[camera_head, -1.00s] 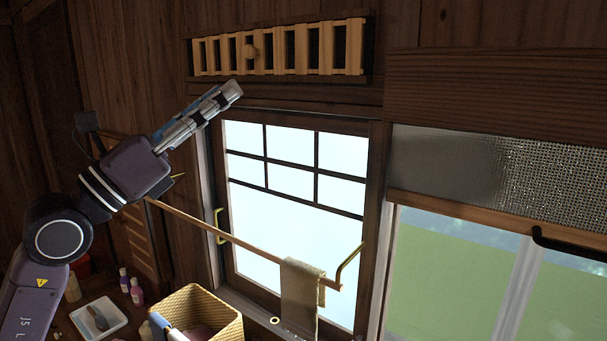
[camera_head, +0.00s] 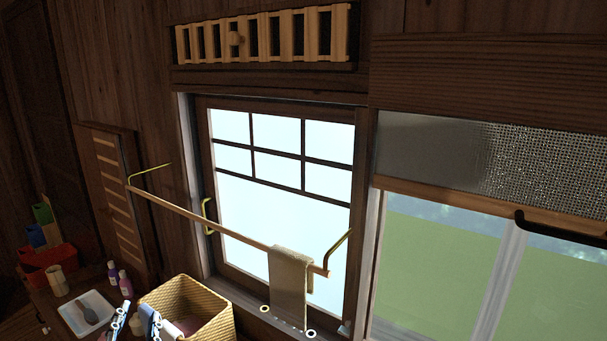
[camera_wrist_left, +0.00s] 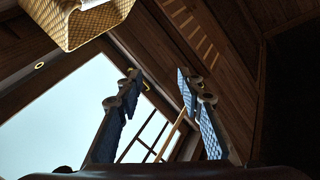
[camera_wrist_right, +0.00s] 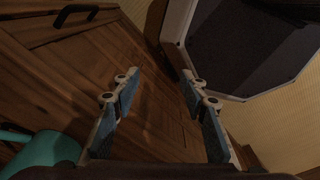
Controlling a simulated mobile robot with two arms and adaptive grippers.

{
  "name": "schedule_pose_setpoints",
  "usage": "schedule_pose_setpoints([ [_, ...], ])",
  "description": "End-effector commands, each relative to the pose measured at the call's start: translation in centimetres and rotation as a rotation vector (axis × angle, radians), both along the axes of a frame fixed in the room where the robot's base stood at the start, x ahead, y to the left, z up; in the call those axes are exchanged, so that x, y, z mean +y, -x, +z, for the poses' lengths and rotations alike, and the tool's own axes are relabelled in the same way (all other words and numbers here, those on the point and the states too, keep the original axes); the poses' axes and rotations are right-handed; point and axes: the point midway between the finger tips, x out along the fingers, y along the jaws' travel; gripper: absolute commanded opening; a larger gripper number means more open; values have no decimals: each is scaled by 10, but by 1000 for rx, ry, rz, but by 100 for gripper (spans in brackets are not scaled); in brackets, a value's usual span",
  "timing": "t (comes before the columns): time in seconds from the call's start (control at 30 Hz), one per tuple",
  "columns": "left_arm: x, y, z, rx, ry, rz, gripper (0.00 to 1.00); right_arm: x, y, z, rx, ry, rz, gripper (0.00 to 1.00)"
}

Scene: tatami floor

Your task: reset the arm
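My left gripper (camera_head: 135,310) shows at the bottom left of the head view, fingers pointing up, in front of the woven basket (camera_head: 216,322). In the left wrist view, my left gripper (camera_wrist_left: 158,76) is open with nothing between its blue-padded fingers. The basket also shows there at the top left (camera_wrist_left: 92,28). My right gripper (camera_wrist_right: 159,76) is open and empty in the right wrist view, over a dark wooden surface (camera_wrist_right: 60,85). My right arm is outside the head view.
A wooden rail (camera_head: 200,222) with a hanging towel (camera_head: 289,285) crosses before the window (camera_head: 270,215). A white tray (camera_head: 74,325), bottles (camera_head: 125,284) and a red container (camera_head: 40,262) stand at left. A teal object (camera_wrist_right: 45,152) lies left in the right wrist view.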

Motion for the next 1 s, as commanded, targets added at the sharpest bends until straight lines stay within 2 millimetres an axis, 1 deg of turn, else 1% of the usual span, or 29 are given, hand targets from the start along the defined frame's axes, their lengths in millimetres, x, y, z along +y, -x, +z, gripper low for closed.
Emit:
schedule_pose_setpoints([
  [0.03, -3, 13, -31, 81, 59, 7, 35, 0, 0, 0, 0, 0, 0, 40],
  [0.07, -5, 21, -48, 130, 92, 12, 35, 0, 0, 0, 0, 0, 0, 40],
  [0.1, -8, 33, -70, 194, 136, 16, 35, 0, 0, 0, 0, 0, 0, 40],
  [0.17, -16, 53, -102, 292, 201, 23, 35, 0, 0, 0, 0, 0, 0, 40],
  [0.2, -21, 67, -122, 357, 241, 26, 35, 0, 0, 0, 0, 0, 0, 40],
  [0.27, -31, 91, -151, 457, 301, 29, 35, 0, 0, 0, 0, 0, 0, 40],
  [0.3, -38, 108, -168, 522, 338, 32, 35, 0, 0, 0, 0, 0, 0, 40],
  [0.37, -50, 134, -190, 617, 391, 31, 35, 0, 0, 0, 0, 0, 0, 40],
  [0.4, -58, 151, -204, 677, 424, 32, 35, 0, 0, 0, 0, 0, 0, 40],
  [0.47, -69, 176, -220, 763, 471, 29, 35, 0, 0, 0, 0, 0, 0, 40],
  [0.5, -77, 193, -229, 818, 500, 27, 35, 0, 0, 0, 0, 0, 0, 40],
  [0.57, -89, 218, -241, 899, 539, 24, 35, 0, 0, 0, 0, 0, 0, 40],
  [0.6, -96, 234, -247, 949, 564, 20, 35, 0, 0, 0, 0, 0, 0, 40],
  [0.67, -108, 259, -255, 1023, 601, 13, 35, 0, 0, 0, 1, 0, 0, 40],
  [0.7, -112, 266, -264, 1055, 614, 11, 35, 0, 0, -1, 1, 0, 0, 40],
  [0.8, -112, 255, -297, 1058, 606, 16, 35, 0, 0, -4, 0, 0, 0, 40],
  [0.87, -112, 252, -316, 1064, 605, 17, 35, 0, 0, -6, 1, 0, 0, 40],
  [0.97, -113, 249, -352, 1077, 603, 20, 35, 0, 0, -8, 1, 0, 0, 40],
  [1.0, -113, 248, -366, 1083, 603, 22, 35, 0, 0, -9, 1, 0, 0, 40],
])
